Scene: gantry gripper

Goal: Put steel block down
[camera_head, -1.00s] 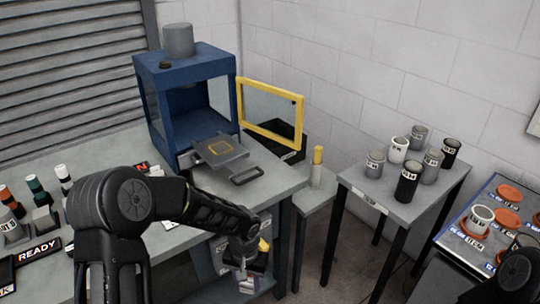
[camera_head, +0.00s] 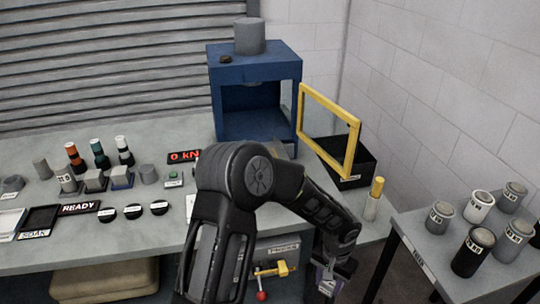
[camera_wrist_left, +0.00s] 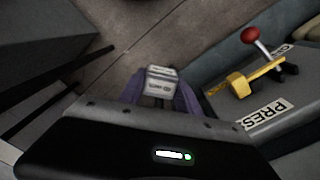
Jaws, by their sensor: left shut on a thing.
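The steel block (camera_wrist_left: 162,80) is a small pale grey block with a label, seen in the left wrist view between the purple-grey fingers. My left gripper (camera_head: 329,277) is shut on it and holds it beyond the bench's front edge, right of the press lever. In the head view the block is small and largely hidden by the gripper. My right gripper is not in view.
A blue press (camera_head: 255,128) stands at the back with its yellow-framed door (camera_head: 300,110) open. Labelled cans (camera_head: 473,250) stand on the right table. The bench (camera_head: 150,236) has clear room at its front left. A red-knobbed lever (camera_wrist_left: 250,35) is beside the gripper.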

